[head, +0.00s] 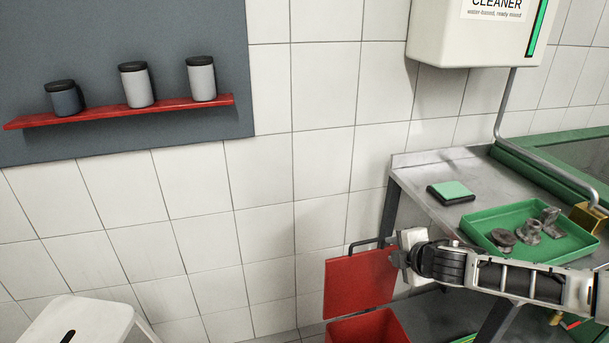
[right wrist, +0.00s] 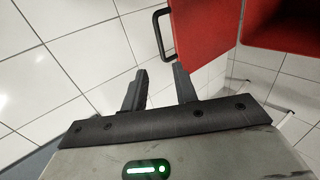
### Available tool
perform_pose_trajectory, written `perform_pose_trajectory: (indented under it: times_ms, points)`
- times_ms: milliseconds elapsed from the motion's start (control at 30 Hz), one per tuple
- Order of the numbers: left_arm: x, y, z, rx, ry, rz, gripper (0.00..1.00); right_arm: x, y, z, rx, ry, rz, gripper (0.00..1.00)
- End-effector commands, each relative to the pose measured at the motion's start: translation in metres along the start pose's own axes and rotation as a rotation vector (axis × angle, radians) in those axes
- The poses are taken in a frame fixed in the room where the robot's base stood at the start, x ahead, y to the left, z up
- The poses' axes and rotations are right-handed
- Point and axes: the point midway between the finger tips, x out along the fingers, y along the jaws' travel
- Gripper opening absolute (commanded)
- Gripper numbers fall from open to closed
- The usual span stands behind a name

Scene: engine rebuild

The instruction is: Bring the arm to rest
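My right arm (head: 520,280) reaches in from the right in the head view, in front of the metal bench. Its gripper (head: 398,258) is beside the right edge of a red panel with a dark handle. In the right wrist view the gripper's two dark fingers (right wrist: 160,84) stand apart with nothing between them. The red panel (head: 358,284) stands raised above a red bin (head: 368,330). The panel also shows in the right wrist view (right wrist: 203,35), beyond the fingertips, with its handle (right wrist: 160,35) at its left. My left gripper is in neither view.
The metal bench (head: 425,178) carries a green tray (head: 575,246) with several grey metal parts and a green-topped pad (head: 451,192). A white stool (head: 85,320) stands lower left. A red shelf (head: 120,112) with three canisters and a cleaner dispenser (head: 470,45) hang on the wall.

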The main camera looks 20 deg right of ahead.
Motion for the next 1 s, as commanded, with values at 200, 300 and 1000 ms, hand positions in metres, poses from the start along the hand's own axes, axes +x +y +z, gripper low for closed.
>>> perform_pose_trajectory:
  times_ms: [200, 300, 1000]
  points:
    - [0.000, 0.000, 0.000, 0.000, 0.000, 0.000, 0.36, 0.001, -0.014, -0.015, 0.034, 0.028, -0.015, 0.29]
    - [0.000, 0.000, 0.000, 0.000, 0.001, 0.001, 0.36, -0.001, -0.045, -0.050, 0.124, 0.094, -0.051, 0.29]
    - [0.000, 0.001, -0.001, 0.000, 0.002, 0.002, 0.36, -0.127, -0.217, -0.247, 1.346, 0.224, -0.292, 0.29]
